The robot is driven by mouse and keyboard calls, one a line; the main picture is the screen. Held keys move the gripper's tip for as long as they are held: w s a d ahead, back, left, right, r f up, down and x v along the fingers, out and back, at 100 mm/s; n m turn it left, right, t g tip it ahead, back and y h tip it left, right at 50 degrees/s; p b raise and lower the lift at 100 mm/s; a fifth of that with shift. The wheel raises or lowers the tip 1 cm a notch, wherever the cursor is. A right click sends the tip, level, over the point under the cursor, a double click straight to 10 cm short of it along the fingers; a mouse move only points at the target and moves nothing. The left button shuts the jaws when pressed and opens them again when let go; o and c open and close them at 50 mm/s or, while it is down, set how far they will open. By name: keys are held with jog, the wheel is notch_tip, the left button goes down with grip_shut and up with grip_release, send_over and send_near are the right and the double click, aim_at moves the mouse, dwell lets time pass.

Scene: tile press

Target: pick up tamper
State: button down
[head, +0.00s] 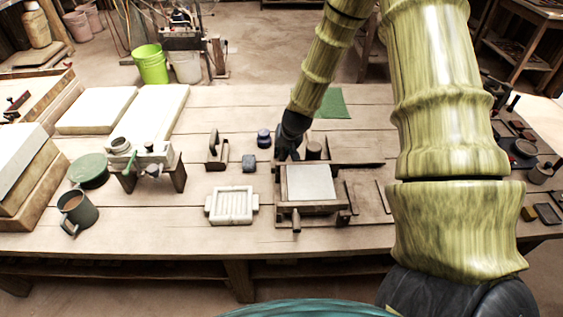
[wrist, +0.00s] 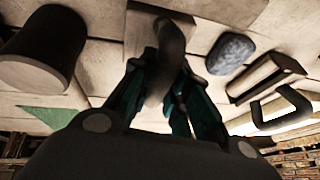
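The tamper (wrist: 172,40) shows in the wrist view as a dark grey, rounded handle above a pale rectangular base. My gripper (wrist: 165,78) has its two teal fingers on either side of the handle, close in, with the handle filling the gap between the tips. The base appears to rest on the table. In the head view my gripper (head: 288,152) reaches down to the table just behind the press (head: 311,185), and it hides most or all of the tamper.
A dark cylinder (head: 314,150) stands close to the right of my gripper; it is also at the left in the wrist view (wrist: 42,50). A green cloth (head: 332,103) lies behind.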

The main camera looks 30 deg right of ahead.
dwell(0.3)
jog(key=shift+r+b, duration=0.65)
jog(key=shift+r, duration=4.4)
jog(key=c, duration=2.1)
grip_release()
grip_shut()
